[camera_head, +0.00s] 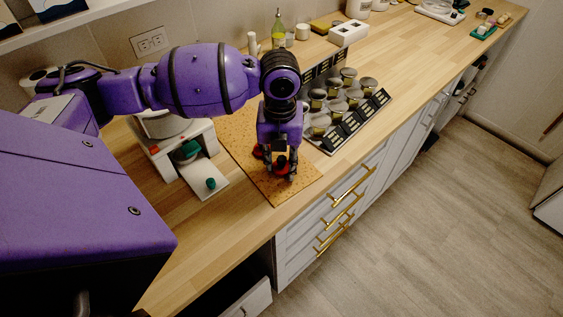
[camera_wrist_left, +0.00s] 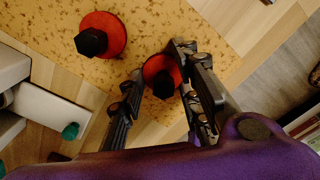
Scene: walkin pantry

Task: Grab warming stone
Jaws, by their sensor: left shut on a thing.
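Two red discs with black knobs rest on a speckled tan board (camera_head: 284,192); they look like warming stones. My left gripper (camera_head: 274,168) points down over the board, shut on the nearer red disc (camera_head: 281,172). In the left wrist view, this held disc (camera_wrist_left: 157,66) sits between the two dark fingers of my left gripper (camera_wrist_left: 159,64). The other red disc (camera_wrist_left: 115,34) lies beside it on the board, apart from the fingers; in the head view it is mostly hidden behind the gripper. My right gripper is not in view.
A white appliance (camera_head: 178,158) with green knobs stands left of the board. A rack of lidded jars (camera_head: 340,97) stands to the right. The counter front (camera_head: 205,232) is clear.

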